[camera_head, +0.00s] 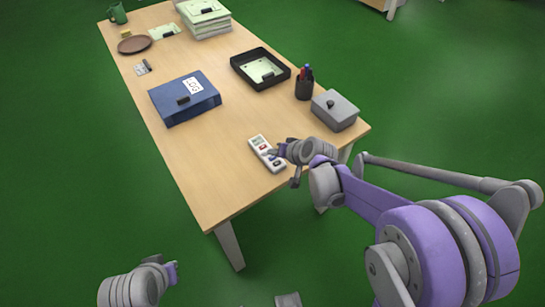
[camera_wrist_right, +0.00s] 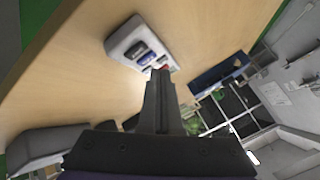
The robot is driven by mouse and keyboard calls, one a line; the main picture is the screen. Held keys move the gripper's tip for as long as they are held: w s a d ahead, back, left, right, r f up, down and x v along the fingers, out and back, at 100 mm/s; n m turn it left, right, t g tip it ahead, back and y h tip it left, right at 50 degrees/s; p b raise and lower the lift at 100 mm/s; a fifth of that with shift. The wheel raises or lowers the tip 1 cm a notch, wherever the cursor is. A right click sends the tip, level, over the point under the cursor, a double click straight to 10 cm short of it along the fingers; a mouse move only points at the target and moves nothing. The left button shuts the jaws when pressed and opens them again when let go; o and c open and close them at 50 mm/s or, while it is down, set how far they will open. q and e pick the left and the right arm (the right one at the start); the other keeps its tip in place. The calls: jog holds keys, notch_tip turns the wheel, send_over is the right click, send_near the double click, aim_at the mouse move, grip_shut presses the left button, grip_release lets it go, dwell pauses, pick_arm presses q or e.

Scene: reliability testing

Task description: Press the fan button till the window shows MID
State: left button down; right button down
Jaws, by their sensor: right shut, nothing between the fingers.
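A white control panel (camera_head: 256,141) with a small window and several buttons lies near the right front edge of the table. It also shows in the right wrist view (camera_wrist_right: 119,40), with dark and blue buttons and a red one by my fingertips. The window's text is too small to read. My right gripper (camera_head: 272,154) is shut and empty, its tips over the lower part of the panel; in the right wrist view the shut fingers (camera_wrist_right: 160,76) point at the red button. Contact cannot be told. My left gripper (camera_head: 173,272) is off the table at lower left.
On the table (camera_head: 215,185), a grey box (camera_head: 337,112) and a pen cup (camera_head: 304,86) stand behind the panel. A blue binder (camera_head: 180,103) lies left, a black tray (camera_head: 247,63) farther back. The front left of the tabletop is clear.

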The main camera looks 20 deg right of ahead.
aim_at(274, 161)
jog(key=shift+f, duration=0.15)
jog(key=shift+f+b, duration=0.3)
jog(key=shift+b, duration=0.05)
jog(key=shift+f, duration=0.3)
dwell(0.5)
dwell(0.4)
jog(key=shift+r+p, duration=0.3)
jog(key=shift+r, duration=0.45)
jog(key=shift+r+p, duration=1.85)
jog(key=shift+r, duration=0.7)
